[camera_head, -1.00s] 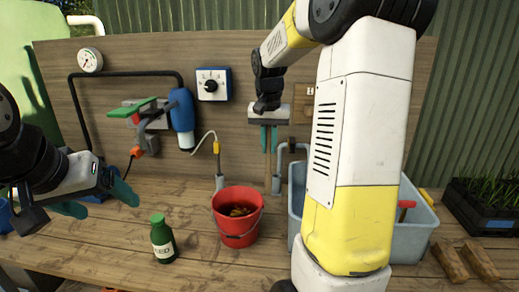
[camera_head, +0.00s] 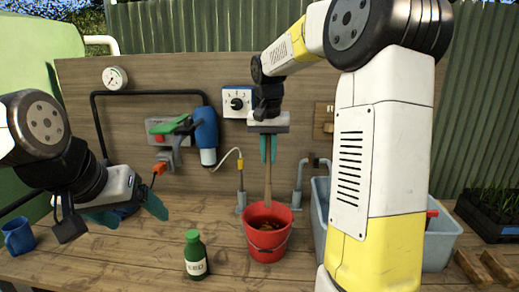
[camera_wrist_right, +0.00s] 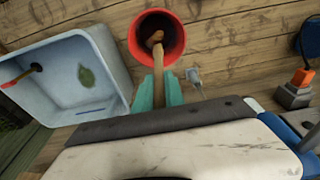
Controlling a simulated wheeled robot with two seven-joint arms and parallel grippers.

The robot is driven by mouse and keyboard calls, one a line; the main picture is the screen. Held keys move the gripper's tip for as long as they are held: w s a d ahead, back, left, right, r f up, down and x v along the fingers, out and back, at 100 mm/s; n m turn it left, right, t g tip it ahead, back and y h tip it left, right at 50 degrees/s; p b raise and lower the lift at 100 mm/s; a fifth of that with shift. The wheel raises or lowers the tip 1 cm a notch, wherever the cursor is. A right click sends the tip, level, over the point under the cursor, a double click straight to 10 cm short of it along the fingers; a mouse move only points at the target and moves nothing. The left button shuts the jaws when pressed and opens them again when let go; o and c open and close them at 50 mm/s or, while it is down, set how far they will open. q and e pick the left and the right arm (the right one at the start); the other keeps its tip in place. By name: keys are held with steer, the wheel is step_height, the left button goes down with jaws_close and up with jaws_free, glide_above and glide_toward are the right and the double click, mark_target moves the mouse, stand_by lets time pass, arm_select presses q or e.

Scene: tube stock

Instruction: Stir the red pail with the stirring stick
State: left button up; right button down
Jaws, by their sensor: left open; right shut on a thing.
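The red pail (camera_head: 268,246) stands upright on the wooden bench, with brown contents and its handle hanging in front. My right gripper (camera_head: 268,161) is shut on the wooden stirring stick (camera_head: 268,187) above the pail. The stick points down and its lower end is inside the pail's mouth. In the right wrist view the stick (camera_wrist_right: 158,68) runs from between the teal fingers (camera_wrist_right: 158,92) into the red pail (camera_wrist_right: 178,40). Whether its tip touches the contents is hard to tell. My left gripper (camera_head: 128,211) is open and empty at the left, above the bench.
A green bottle (camera_head: 195,258) stands left of the pail. A grey-blue tub (camera_head: 436,246) is at the right, partly behind my right arm. A blue mug (camera_head: 18,238) is at far left. A tap pipe (camera_head: 298,185) and a hose pipe (camera_head: 241,200) rise behind the pail.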

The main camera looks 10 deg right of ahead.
mark_target(268, 203)
steer(key=shift+f, duration=8.5)
